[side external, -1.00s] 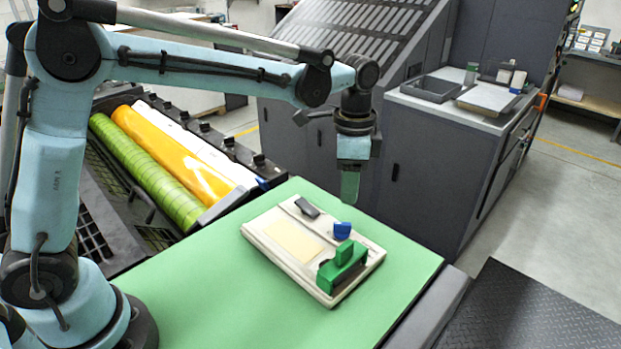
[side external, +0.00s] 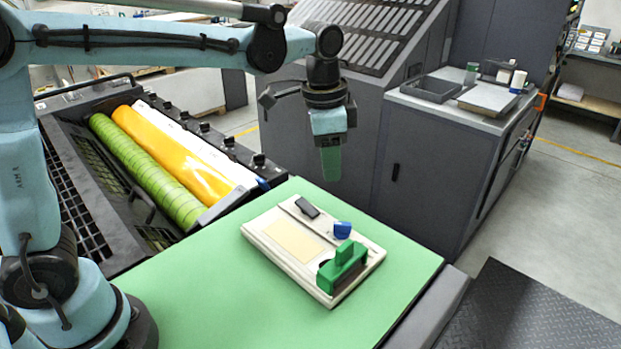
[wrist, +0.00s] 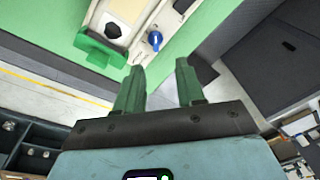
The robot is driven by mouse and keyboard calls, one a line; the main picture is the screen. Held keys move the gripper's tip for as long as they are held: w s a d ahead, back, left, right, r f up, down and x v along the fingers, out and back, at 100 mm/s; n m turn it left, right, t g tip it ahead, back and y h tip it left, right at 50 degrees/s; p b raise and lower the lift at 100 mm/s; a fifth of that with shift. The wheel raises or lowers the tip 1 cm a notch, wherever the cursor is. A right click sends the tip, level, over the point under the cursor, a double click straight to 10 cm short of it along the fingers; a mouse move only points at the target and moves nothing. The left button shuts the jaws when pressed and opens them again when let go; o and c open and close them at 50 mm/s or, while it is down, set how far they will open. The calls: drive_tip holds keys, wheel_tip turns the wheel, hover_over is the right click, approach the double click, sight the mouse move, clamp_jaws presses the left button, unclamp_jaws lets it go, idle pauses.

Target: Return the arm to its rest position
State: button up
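My gripper (side external: 331,165) hangs in the air, pointing down, above and behind the cream tray (side external: 275,262) on the green table top. In the wrist view its two green fingers (wrist: 161,82) stand apart with nothing between them. On the tray are a green block with a raised handle (side external: 343,267), a small blue piece (side external: 342,230) and a dark grey piece (side external: 307,208). The blue piece (wrist: 155,38) and green block (wrist: 100,48) also show in the wrist view, apart from the fingers.
The green table top (side external: 210,285) has free room left of the tray. A press with green and orange rollers (side external: 170,150) lies behind it at left. A tall grey machine (side external: 345,75) and a grey cabinet (side external: 440,165) stand behind the gripper.

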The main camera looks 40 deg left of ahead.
drive_tip(key=s+a+f+n+t, duration=0.3)
drive_tip(key=s+a+n+t, duration=0.2)
drive_tip(key=s+a+n, duration=0.3)
drive_tip(key=s, duration=0.4)
drive_tip(key=shift+s+f+t, duration=0.25)
drive_tip(key=shift+s+t, duration=0.1)
drive_tip(key=shift+t, duration=0.05)
